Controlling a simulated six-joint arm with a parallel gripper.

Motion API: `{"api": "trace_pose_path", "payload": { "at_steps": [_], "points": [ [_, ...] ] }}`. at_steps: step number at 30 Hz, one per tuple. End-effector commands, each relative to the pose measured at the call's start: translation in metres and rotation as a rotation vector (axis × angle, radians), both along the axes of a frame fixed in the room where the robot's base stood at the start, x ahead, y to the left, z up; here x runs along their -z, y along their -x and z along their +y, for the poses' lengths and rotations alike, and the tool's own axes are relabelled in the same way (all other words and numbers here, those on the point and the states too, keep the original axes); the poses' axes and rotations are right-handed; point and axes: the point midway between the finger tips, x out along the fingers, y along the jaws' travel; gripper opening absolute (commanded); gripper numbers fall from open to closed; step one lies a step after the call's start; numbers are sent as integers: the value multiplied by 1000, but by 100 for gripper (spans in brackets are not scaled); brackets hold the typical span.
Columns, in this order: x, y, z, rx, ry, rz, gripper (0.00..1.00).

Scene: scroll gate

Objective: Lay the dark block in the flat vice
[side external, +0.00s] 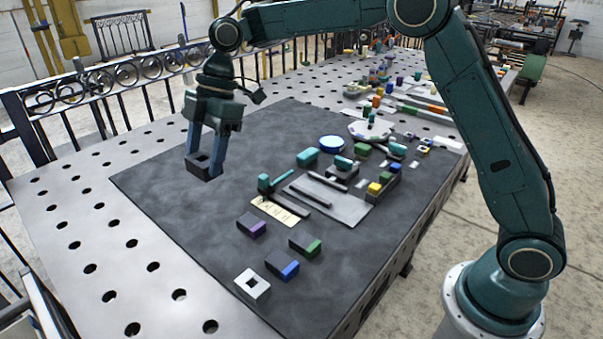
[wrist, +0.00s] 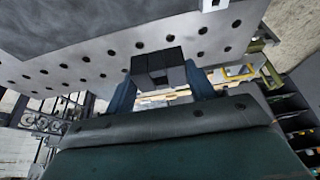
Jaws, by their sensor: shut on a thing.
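My gripper (side external: 204,160) is shut on the dark block (side external: 200,167), a dark, squarish piece with an opening or notch, held above the left part of the dark mat. In the wrist view the dark block (wrist: 158,62) sits between the two blue fingers of my gripper (wrist: 160,80). A light grey plate (side external: 345,208) with dark parallel bars (side external: 308,201) lies at the mat's right middle; it looks like the flat vice, apart from the block and to the right of my gripper. I cannot tell the exact gap between block and mat.
The dark mat (side external: 170,205) is bare below and left of my gripper. A white square piece with a hole (side external: 252,286) and purple- (side external: 252,225), blue- (side external: 282,265) and green-ended (side external: 305,246) blocks lie in front. A teal hammer-like piece (side external: 268,184) and a blue round dish (side external: 332,144) are near the plate.

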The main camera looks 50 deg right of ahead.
Motion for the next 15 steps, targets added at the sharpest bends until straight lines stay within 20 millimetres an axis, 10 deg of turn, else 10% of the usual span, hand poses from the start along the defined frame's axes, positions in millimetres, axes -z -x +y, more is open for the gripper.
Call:
{"api": "trace_pose_path", "payload": {
  "at_steps": [15],
  "points": [
    [-4,-2,-113,8,4,1,15]
  ]
}}
